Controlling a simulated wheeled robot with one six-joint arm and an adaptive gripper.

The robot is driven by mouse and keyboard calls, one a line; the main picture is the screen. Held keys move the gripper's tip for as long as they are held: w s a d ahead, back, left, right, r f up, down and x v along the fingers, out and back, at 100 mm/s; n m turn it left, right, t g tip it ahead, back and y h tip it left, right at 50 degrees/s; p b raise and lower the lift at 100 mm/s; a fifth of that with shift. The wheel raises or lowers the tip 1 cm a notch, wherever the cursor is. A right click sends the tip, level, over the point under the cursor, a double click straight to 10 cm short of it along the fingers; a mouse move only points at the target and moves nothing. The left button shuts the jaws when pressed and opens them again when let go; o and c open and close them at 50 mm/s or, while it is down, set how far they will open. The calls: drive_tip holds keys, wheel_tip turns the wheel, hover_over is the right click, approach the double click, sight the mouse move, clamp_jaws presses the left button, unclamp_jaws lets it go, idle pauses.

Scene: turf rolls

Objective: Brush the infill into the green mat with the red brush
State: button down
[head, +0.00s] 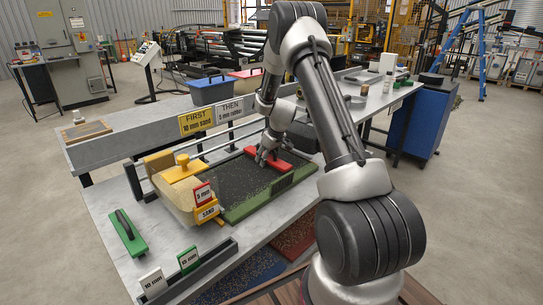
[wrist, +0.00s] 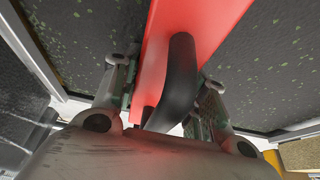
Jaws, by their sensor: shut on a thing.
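The red brush (head: 293,161) is at the mat's far right part. It also shows in the wrist view (wrist: 195,25), with its black handle (wrist: 180,85) between the fingers. My gripper (head: 265,156) is shut on that handle; it shows in the wrist view too (wrist: 165,95). The brush's bristles are hidden, so I cannot tell whether they touch the infill.
A yellow-topped sand spreader (head: 180,190) stands left of the mat. Blue (head: 211,90) and red (head: 246,82) bins sit at the back. Small size signs (head: 152,280) stand at the front.

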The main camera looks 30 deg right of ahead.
sight(230, 181)
drive_tip(key=s+a, duration=0.2)
drive_tip(key=a, duration=0.6)
drive_tip(key=s+a, duration=0.2)
drive_tip(key=a, duration=0.5)
drive_tip(key=s+a, duration=0.3)
drive_tip(key=a, duration=0.5)
drive_tip(key=shift+s+a, duration=0.1)
drive_tip(key=shift+a, duration=0.2)
drive_tip(key=shift+w+d, duration=0.3)
drive_tip(key=shift+d, duration=0.75)
drive_tip(key=shift+w+d, duration=0.35)
drive_tip(key=shift+d, duration=0.65)
drive_tip(key=shift+w+d, duration=0.3)
drive_tip(key=shift+d, duration=0.75)
drive_tip(key=shift+s+a, duration=0.3)
drive_tip(key=shift+a, duration=0.75)
drive_tip(key=shift+s+a, duration=0.35)
drive_tip(key=shift+a, duration=0.65)
drive_tip(key=shift+s+a, duration=0.3)
drive_tip(key=shift+a, duration=0.75)
drive_tip(key=shift+d, duration=0.1)
drive_tip(key=w+d, duration=0.3)
drive_tip(key=d, duration=0.7)
drive_tip(key=w+d, duration=0.3)
drive_tip(key=d, duration=0.7)
drive_tip(key=w+d, duration=0.3)
drive_tip(key=d, duration=0.7)
drive_tip(key=shift+w+d, duration=0.1)
drive_tip(key=shift+d, duration=0.1)
